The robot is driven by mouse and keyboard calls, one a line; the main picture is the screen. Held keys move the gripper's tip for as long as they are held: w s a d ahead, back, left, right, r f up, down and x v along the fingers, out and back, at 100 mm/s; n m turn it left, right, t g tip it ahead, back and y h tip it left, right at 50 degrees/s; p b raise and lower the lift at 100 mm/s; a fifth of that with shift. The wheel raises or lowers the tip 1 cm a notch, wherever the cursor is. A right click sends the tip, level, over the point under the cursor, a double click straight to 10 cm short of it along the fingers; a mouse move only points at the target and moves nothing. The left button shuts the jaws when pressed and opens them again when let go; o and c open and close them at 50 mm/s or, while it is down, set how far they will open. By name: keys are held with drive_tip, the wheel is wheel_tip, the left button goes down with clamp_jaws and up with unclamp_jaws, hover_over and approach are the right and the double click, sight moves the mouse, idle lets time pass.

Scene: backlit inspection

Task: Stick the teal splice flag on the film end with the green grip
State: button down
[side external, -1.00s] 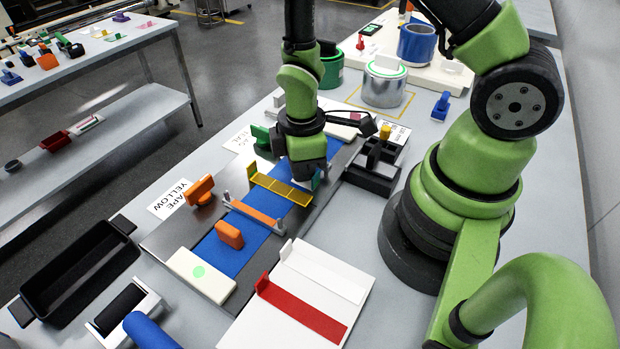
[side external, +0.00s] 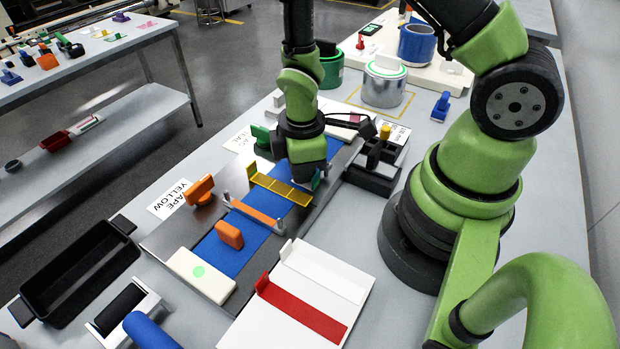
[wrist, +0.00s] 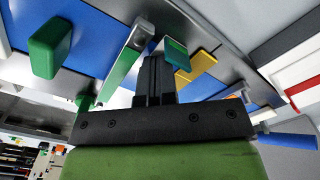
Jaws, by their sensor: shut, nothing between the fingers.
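The teal splice flag (wrist: 177,53) stands close beside my fingertips in the wrist view, near the yellow strip (wrist: 197,68). In the side view only a small teal piece (side external: 317,182) shows beside my fingers. My gripper (side external: 309,182) is shut and empty, low over the splicing bed; its closed fingers (wrist: 155,65) show in the wrist view. The green grip (wrist: 50,46) stands on the blue film (wrist: 90,32), left of my fingers in the wrist view. My gripper hides it in the side view. I cannot tell whether the flag touches the film.
A metal clamp bar (wrist: 125,62) lies between the green grip and my fingers. An orange grip (side external: 229,234) stands on the nearer film. A white board with a red strip (side external: 305,311) lies in front. A black holder (side external: 372,178) stands right of the bed.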

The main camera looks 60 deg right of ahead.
idle(0.4)
drive_tip(key=shift+r, duration=1.95)
drive_tip(key=shift+r, duration=0.1)
drive_tip(key=s+r+m+t, duration=0.2)
drive_tip(key=s+r+m, duration=0.1)
drive_tip(key=r, duration=0.5)
drive_tip(key=s+a+r+m+t+y, duration=0.1)
drive_tip(key=s+r+m+t, duration=0.1)
drive_tip(key=r+m, duration=0.3)
drive_tip(key=s+r+m+t+y, duration=0.1)
drive_tip(key=s+r+m+t, duration=0.2)
drive_tip(key=r, duration=0.7)
drive_tip(key=shift+s+a+r+m, duration=0.15)
drive_tip(key=shift+s+r+m, duration=0.35)
drive_tip(key=shift+m, duration=0.5)
